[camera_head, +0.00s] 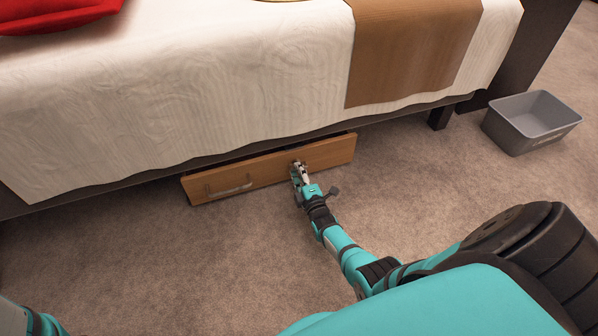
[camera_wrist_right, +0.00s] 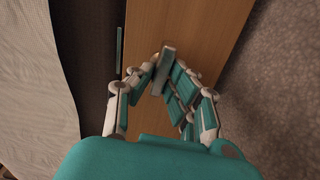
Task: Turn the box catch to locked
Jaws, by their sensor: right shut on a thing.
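The wooden box (camera_head: 262,172) sits low under the bed's edge, its front facing the open floor. A pale handle (camera_head: 230,190) is on the left part of that front. My right gripper (camera_head: 298,168) is at the right part of the front and covers most of the catch there. In the right wrist view, the gripper's fingers (camera_wrist_right: 165,82) close around a small grey bar, the catch (camera_wrist_right: 164,65), against the wood. I cannot tell the catch's exact angle from its locked position. My left gripper is not in view.
The bed (camera_head: 220,80) with a white cover and a brown runner (camera_head: 410,45) overhangs the box. A grey bin (camera_head: 532,120) stands on the carpet at the right, near a dark bed leg (camera_head: 440,117). The carpet in front of the box is clear.

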